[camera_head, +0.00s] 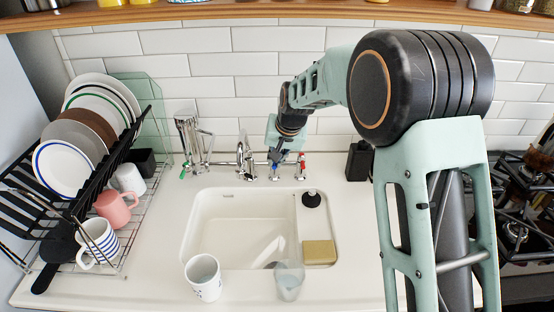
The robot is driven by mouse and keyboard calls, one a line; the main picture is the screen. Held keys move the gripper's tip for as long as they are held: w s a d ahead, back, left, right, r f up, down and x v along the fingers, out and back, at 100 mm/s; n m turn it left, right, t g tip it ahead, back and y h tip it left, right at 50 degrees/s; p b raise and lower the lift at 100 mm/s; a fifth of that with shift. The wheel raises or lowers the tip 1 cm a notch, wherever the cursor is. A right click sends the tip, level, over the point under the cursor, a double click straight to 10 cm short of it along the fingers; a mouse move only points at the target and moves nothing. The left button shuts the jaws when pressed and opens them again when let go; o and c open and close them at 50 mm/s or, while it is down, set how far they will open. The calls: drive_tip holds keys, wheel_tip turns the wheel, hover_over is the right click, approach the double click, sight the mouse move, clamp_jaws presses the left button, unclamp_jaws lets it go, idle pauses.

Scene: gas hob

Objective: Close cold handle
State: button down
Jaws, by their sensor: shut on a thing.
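The tap (245,157) is a chrome mixer on the back rim of the white sink. My gripper (279,168) is reached down at the right side of the tap, small in the view. It appears shut on a tap handle there; the handle is mostly hidden behind its fingers. A tap part with a red mark (302,161) shows just right of my gripper. I cannot tell from its colour which handle is the cold one, nor how far it is turned.
The white sink (186,235) has a black plug and yellow sponge on its right ledge. A white mug (203,279) and a clear glass (289,280) stand at its front. A dish rack (125,245) fills the left; a gas hob (520,225) is at right.

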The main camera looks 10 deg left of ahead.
drive_tip(key=c, duration=2.1)
unclamp_jaws()
drive_tip(key=shift+r, duration=0.1)
drive_tip(key=v, duration=1.2)
